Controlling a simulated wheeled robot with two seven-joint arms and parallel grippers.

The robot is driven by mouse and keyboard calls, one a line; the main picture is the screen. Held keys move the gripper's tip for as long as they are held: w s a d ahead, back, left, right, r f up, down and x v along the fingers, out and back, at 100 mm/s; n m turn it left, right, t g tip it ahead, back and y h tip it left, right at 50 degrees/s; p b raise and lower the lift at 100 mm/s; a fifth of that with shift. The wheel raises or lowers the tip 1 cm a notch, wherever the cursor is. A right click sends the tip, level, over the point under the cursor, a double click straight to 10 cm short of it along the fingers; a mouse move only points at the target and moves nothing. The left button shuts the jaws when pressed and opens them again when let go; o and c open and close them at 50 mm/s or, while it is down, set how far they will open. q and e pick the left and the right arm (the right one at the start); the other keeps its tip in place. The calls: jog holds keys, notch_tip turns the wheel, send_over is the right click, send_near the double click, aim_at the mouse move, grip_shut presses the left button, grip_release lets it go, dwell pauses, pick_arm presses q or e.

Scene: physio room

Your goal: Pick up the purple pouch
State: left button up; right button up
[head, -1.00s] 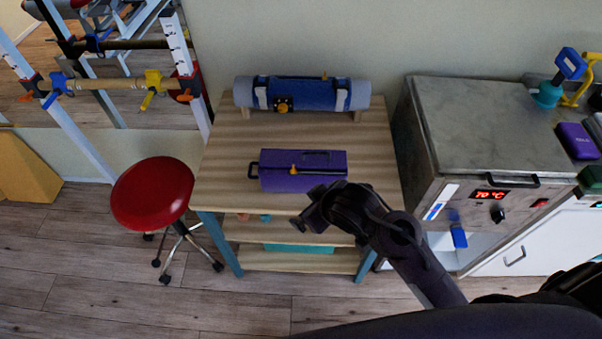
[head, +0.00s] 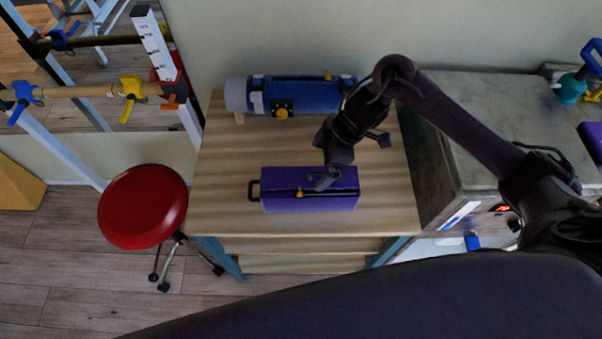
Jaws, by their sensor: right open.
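The purple pouch (head: 278,193) lies on the wooden table. It is box-shaped, with a black handle at its left end and a dark zip with a yellow pull along its front. My right gripper (head: 325,180) is open, pointing down, over the right half of the pouch. Its fingers cover part of the pouch's top, and I cannot tell whether they touch it. My left gripper is out of view.
A blue rolled bundle (head: 306,97) lies on the table (head: 225,150) behind the pouch. A red stool (head: 143,206) stands at left. A grey metal cabinet (head: 455,110) stands close at right, under my right arm. The table is bare left of the pouch.

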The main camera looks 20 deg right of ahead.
aim_at(311, 180)
jog(key=shift+s+a+f, duration=0.1)
jog(key=shift+s+f, duration=0.15)
jog(key=shift+s+a+f+p, duration=0.25)
jog(key=shift+s+f, duration=0.1)
jog(key=shift+f, duration=0.2)
jog(key=shift+s+a+f+p, duration=0.15)
jog(key=shift+s+a+f, duration=0.15)
jog(key=shift+f, duration=0.2)
jog(key=x, duration=0.3)
jog(key=shift+w+d+p, duration=0.1)
jog(key=shift+d+p, duration=0.1)
jog(key=shift+p, duration=0.1)
jog(key=shift+w+a+f, duration=0.15)
jog(key=shift+a+f, duration=0.1)
jog(key=shift+f, duration=0.4)
jog(key=c, duration=1.5)
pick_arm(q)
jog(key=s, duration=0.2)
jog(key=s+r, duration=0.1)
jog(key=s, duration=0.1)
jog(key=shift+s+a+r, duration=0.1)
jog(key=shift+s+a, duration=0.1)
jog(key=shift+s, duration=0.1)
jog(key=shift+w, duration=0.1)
pick_arm(e)
jog(key=shift+r, duration=0.1)
